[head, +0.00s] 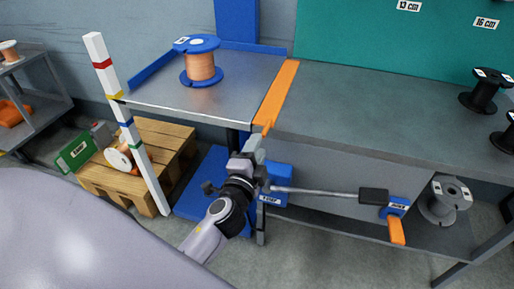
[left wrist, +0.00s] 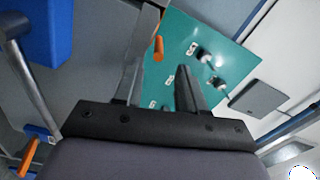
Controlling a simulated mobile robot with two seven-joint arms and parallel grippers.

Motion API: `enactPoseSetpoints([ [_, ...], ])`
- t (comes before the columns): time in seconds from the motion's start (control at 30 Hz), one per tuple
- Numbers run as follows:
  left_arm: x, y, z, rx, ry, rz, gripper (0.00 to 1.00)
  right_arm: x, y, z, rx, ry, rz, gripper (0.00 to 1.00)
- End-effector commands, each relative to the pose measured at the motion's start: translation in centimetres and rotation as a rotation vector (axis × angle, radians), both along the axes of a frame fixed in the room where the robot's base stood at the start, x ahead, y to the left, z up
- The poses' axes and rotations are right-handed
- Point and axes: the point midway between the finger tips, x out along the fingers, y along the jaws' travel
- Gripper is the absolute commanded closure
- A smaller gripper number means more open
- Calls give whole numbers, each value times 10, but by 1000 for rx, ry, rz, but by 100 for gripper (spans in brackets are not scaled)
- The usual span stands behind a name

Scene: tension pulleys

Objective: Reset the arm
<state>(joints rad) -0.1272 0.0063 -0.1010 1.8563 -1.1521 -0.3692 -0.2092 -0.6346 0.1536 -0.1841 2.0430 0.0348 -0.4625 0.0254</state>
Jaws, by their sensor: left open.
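A tension arm, a grey metal rod (head: 325,191), runs roughly level below the workbench from a blue block (head: 276,180) to a black piece. Beside the black piece are a blue labelled plate (head: 397,205) and an orange handle (head: 396,230). In the left wrist view the rod (left wrist: 33,85), the blue block (left wrist: 40,40) and the orange handle (left wrist: 28,158) show along the left side. My left gripper (head: 254,147) is at the bench's front edge, near the tip of an orange strip (head: 275,95). Its fingers (left wrist: 160,85) are apart with nothing between them. My right gripper is out of view.
A copper spool (head: 201,67) stands on the left bench section. A striped white post (head: 128,125) rises left of it, by a wooden pallet (head: 165,140). A grey spool (head: 443,203) sits on the lower shelf, right of the handle. Black spools (head: 484,92) stand on the bench at right.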

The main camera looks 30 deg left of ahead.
Motion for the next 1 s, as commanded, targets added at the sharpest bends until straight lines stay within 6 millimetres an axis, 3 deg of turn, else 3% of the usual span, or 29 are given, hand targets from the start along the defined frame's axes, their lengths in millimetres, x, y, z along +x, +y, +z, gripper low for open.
enactPoseSetpoints([
  [0.3, -1, 0, -2, -13, 5, -2, 60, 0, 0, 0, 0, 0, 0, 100],
  [0.47, -19, -4, -28, -153, 58, -21, 60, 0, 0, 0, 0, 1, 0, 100],
  [0.7, -82, -25, -98, -616, 240, -43, 60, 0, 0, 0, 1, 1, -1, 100],
  [1.0, -183, -70, -158, -1234, 510, 28, 60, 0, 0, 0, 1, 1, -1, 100],
])
